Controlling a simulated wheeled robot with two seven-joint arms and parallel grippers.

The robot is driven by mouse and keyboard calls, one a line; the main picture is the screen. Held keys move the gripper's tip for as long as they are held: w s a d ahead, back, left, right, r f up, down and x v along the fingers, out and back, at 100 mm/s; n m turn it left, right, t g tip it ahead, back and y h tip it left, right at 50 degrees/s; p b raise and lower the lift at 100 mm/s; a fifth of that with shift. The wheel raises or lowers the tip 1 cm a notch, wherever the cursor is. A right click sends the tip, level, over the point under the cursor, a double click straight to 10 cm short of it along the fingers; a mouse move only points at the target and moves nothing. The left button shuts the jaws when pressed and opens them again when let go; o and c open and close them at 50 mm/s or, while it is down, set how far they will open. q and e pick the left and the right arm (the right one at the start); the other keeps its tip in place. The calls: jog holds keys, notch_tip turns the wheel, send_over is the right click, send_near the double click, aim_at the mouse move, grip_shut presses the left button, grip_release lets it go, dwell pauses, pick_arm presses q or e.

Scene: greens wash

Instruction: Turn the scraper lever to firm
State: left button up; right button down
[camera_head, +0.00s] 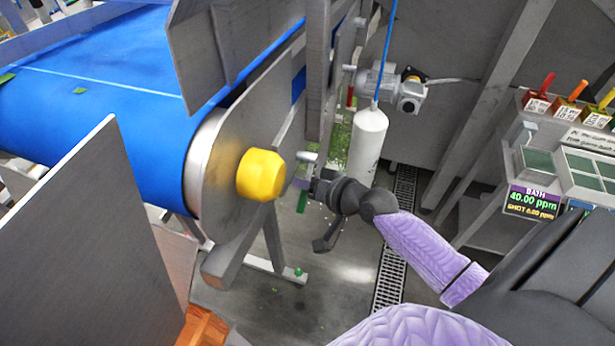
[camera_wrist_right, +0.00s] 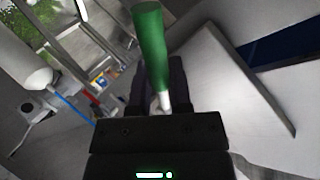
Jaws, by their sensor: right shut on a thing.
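The scraper lever appears as a green handle (camera_wrist_right: 150,40) on a pale metal rod in the right wrist view. In the head view its small green end (camera_head: 302,201) shows below my right gripper (camera_head: 303,178), beside the belt's end. My right gripper, also in the right wrist view (camera_wrist_right: 163,98), is shut on the lever, its dark fingers around the pale rod below the green grip. The gripper partly hides the lever in the head view. I see no marking that tells its setting. My left gripper is not in view.
The blue conveyor belt (camera_head: 90,90) ends at a metal side plate with a yellow cap (camera_head: 261,175), close left of my right gripper. A white cylinder (camera_head: 367,140) hangs behind my right wrist. A control panel (camera_head: 535,200) with small coloured levers stands at the right.

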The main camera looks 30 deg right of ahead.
jog(key=shift+r, duration=0.1)
dwell(0.3)
jog(key=c, duration=0.6)
grip_release()
